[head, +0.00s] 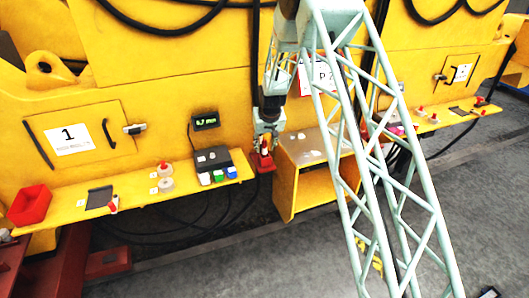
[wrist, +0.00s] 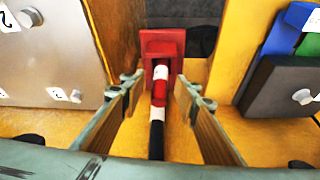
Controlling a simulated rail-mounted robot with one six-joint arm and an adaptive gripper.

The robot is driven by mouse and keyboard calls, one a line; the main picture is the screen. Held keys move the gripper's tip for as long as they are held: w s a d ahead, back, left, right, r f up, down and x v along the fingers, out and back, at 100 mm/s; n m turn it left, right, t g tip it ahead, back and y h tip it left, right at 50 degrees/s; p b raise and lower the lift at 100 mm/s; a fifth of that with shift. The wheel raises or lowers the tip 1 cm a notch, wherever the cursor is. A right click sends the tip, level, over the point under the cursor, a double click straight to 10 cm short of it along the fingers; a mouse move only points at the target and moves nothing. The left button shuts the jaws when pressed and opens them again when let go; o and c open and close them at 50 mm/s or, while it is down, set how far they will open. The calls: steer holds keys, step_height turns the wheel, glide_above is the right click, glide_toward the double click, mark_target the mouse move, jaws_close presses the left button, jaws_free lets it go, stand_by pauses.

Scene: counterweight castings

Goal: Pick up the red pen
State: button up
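My gripper (wrist: 160,105) is open, with one finger on each side of a slim red, white and black object (wrist: 160,74). Gaps show between it and both fingers. It looks like a pen, but I cannot be sure it is the red pen. It stands at a small red holder (wrist: 172,36); whether it sits inside is unclear. In the head view my gripper (head: 267,125) is just above the red and white object (head: 264,146) and the red holder (head: 262,163). A small red and white item (head: 113,204) also lies on the left shelf.
Left of the holder, a dark box (head: 213,160) with white, green and blue parts sits on the yellow shelf (head: 140,196). To its right stands a yellow cabinet with a grey top (head: 308,147). A red bin (head: 30,205) is at far left. Black cables hang below the shelf.

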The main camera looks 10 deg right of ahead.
steer(key=shift+w+f, duration=0.15)
steer(key=shift+f, duration=0.15)
steer(key=shift+c, duration=0.5)
steer(key=c, duration=0.8)
